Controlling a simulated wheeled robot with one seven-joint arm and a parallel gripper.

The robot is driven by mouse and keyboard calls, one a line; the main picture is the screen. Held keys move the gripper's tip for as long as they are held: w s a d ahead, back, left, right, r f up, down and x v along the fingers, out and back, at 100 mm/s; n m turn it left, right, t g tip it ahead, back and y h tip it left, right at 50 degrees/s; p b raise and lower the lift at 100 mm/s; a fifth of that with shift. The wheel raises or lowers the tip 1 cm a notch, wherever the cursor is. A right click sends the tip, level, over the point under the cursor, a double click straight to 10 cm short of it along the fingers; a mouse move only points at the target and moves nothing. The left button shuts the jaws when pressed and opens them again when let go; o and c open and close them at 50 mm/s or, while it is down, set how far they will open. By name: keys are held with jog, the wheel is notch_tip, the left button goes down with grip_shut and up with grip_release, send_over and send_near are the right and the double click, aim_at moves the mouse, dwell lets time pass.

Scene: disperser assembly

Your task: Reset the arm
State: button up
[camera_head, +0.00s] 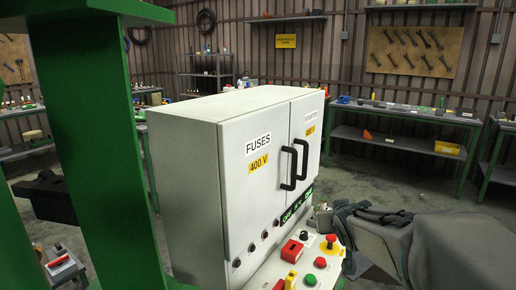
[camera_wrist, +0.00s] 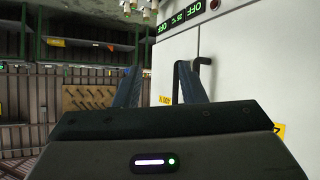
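My gripper (camera_wrist: 157,84) shows in the wrist view with its two dark blue fingers apart and nothing between them. My dark grey arm comes in from the lower right in the head view, in front of the cabinet's right side; the fingers are hard to make out there. The white fuse cabinet (camera_head: 190,185) stands in the middle with both doors shut and two black handles (camera_head: 287,168) side by side. In the wrist view the cabinet (camera_wrist: 240,65) is on the right, and a black handle (camera_wrist: 205,72) shows just beside the right finger; I cannot tell whether they touch.
Below the doors is a control panel (camera_head: 300,265) with a red button (camera_head: 310,280), a green button (camera_head: 320,262) and a yellow-based red knob (camera_head: 331,240). A green post (camera_head: 95,140) stands close at left. Workbenches (camera_head: 400,145) line the back wall, with open floor before them.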

jog(key=s+a+f+g+p, duration=0.1)
jog(key=s+g, duration=0.2)
jog(key=s, duration=0.4)
jog(key=s+a+f+g+y+p, duration=0.1)
jog(key=s+g, duration=0.1)
jog(key=s, duration=0.6)
jog(key=s+a+f+g+p, duration=0.2)
jog(key=s+g, duration=0.1)
jog(key=s, duration=0.5)
jog(key=shift+g, duration=0.3)
jog(key=shift+a, duration=0.1)
